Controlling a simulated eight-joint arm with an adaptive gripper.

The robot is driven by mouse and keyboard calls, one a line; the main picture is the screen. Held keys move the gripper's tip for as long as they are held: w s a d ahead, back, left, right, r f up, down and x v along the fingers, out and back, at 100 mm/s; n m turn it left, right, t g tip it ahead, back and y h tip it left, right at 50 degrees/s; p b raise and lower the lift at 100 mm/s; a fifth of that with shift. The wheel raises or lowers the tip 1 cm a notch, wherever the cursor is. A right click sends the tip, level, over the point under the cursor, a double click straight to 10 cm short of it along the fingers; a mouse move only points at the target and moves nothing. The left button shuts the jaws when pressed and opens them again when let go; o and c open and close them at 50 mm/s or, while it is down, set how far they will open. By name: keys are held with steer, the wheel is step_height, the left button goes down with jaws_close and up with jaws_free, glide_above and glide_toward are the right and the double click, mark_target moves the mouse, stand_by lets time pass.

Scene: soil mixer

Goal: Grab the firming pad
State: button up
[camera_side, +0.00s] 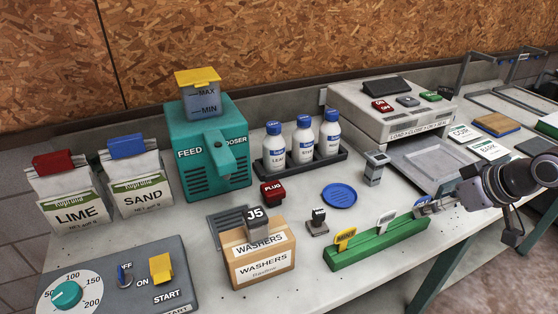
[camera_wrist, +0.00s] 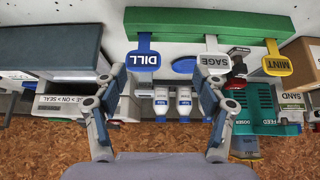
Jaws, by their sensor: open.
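No label names the firming pad, so I cannot tell for sure which thing it is. One candidate is a small grey block with an upright dark-topped handle (camera_side: 317,222), standing on the bench left of the green rack. Another is a flat tan-topped block with a blue edge (camera_side: 496,124) at the back right. My gripper (camera_side: 428,207) is over the right end of the green rack, apart from both. In the wrist view my gripper (camera_wrist: 160,78) has its fingers spread wide, with nothing held. The blue DILL tag (camera_wrist: 143,56) shows beyond and between the fingertips.
The green rack (camera_side: 372,249) also holds the yellow MINT tag (camera_side: 344,238) and white SAGE tag (camera_side: 386,217). A washers carton (camera_side: 262,262), blue round dish (camera_side: 340,194), bottle tray (camera_side: 336,159) and sealer (camera_side: 392,121) stand around. The bench front right of the rack is clear.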

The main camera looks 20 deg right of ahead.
steer(key=c, duration=0.4)
step_height(320, 180, up, 3)
steer(key=n+g, duration=0.7)
steer(key=n, duration=0.9)
glide_above(318, 211)
steer(key=shift+a+f+n, duration=0.1)
steer(key=shift+a+n, duration=0.1)
steer(key=shift+n, duration=0.2)
steer(key=shift+w+a+f, duration=0.1)
steer(key=shift+f, duration=0.15)
steer(key=shift+d+f, duration=0.15)
steer(key=shift+f, duration=2.45)
steer(key=shift+d+f, duration=0.15)
steer(key=shift+f, duration=2.4)
